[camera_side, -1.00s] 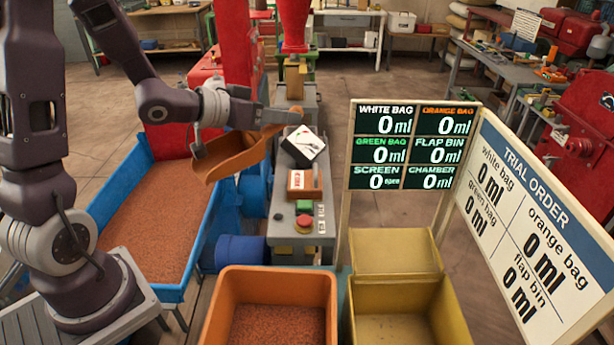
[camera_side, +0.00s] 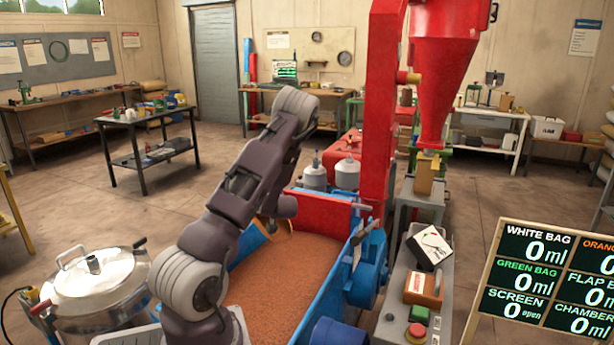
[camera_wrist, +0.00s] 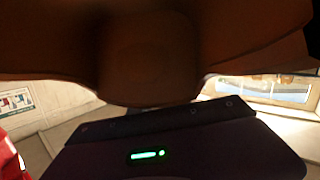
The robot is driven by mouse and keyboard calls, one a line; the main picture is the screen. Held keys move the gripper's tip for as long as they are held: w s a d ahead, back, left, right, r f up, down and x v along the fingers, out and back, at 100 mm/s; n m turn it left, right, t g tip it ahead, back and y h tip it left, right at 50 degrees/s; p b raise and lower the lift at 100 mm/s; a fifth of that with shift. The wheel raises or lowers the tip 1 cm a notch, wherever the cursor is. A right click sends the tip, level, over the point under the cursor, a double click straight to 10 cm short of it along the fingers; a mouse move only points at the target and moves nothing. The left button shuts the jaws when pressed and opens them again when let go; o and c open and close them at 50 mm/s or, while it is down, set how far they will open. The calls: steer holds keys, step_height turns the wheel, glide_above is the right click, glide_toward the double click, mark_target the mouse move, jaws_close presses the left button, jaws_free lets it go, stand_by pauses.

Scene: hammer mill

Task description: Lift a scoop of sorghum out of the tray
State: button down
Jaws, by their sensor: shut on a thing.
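The tray is a blue trough (camera_side: 332,282) holding a wide bed of reddish-brown sorghum (camera_side: 285,275). The orange-brown scoop (camera_side: 247,243) shows only in part in the side view, low at the tray's far left, mostly behind my arm. I cannot tell there whether it touches the grain or what it holds. In the wrist view the scoop (camera_wrist: 150,55) is dark and close, filling the top. My gripper (camera_wrist: 150,108) is shut on it; its dark body with a green light lies below. Its fingertips are hidden in the side view.
A blue-and-red mill (camera_side: 372,265) with a tall red frame stands against the tray's right side. A steel lidded pot (camera_side: 95,285) stands to the left. A control bench (camera_side: 385,320) and a display board (camera_side: 545,285) are at the right.

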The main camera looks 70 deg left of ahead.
steer(key=s+n+g+h, duration=0.3)
steer(key=s+n+g, duration=0.3)
steer(key=s, duration=0.7)
steer(key=w+d+f+g, duration=0.2)
steer(key=w+d+f, duration=0.7)
steer(key=d+f, duration=0.1)
steer(key=shift+s+a+r+t+h, duration=0.65)
steer(key=shift+s+a+r+t, duration=0.15)
steer(key=shift+s+a+r, duration=0.45)
steer(key=shift+s+a+r+t+h, duration=0.75)
steer(key=shift+s+a+r, duration=0.25)
steer(key=shift+s+a, duration=0.35)
